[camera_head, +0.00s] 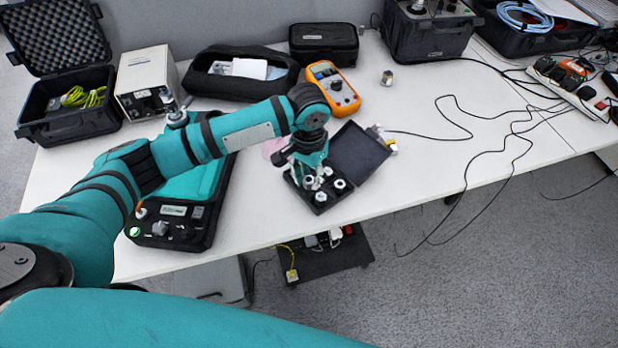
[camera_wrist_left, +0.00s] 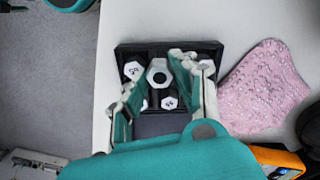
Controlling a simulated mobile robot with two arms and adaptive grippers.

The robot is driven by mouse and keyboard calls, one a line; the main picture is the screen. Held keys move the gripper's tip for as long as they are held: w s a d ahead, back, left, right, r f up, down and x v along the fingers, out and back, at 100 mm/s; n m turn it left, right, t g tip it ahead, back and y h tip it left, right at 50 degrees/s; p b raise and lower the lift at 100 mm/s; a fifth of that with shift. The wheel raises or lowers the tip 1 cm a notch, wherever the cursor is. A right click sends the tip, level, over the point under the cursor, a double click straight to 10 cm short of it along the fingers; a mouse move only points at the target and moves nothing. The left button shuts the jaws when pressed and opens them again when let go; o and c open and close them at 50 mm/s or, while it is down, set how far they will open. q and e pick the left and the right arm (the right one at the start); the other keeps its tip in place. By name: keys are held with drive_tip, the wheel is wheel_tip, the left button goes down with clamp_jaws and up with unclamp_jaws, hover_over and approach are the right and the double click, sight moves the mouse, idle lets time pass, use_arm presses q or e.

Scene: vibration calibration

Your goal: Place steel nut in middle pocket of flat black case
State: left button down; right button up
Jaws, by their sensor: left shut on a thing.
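The flat black case (camera_head: 360,150) lies open on the white table, its lid laid back to the right. Several pale hexagonal pieces with dark markings sit in its tray, such as one at the left in the wrist view (camera_wrist_left: 134,71). My left gripper (camera_head: 312,172) points down over the tray. In the left wrist view, my left gripper (camera_wrist_left: 160,82) is shut on the steel nut (camera_wrist_left: 158,72), a grey hexagonal ring with a dark hole, over the middle of the case (camera_wrist_left: 165,47). I cannot tell whether the nut touches the pocket floor. My right gripper is out of view.
A teal and black device (camera_head: 165,225) stands left of the case. An orange multimeter (camera_head: 333,88) is behind it. A pink bubble-wrap sheet (camera_wrist_left: 265,88) lies beside the case. A small metal piece (camera_head: 387,77) stands farther back.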

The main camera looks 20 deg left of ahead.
sight(309, 179)
use_arm(q)
drive_tip(key=shift+w+a, duration=0.15)
drive_tip(key=shift+w, duration=0.2)
drive_tip(key=shift+w+a, duration=0.1)
drive_tip(key=shift+w, duration=0.25)
wheel_tip(309, 179, down, 3)
drive_tip(key=shift+f, duration=0.3)
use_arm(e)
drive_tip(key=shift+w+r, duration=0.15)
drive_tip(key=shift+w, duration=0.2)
use_arm(q)
drive_tip(key=shift+f, duration=0.15)
drive_tip(key=c, duration=1.3)
unclamp_jaws()
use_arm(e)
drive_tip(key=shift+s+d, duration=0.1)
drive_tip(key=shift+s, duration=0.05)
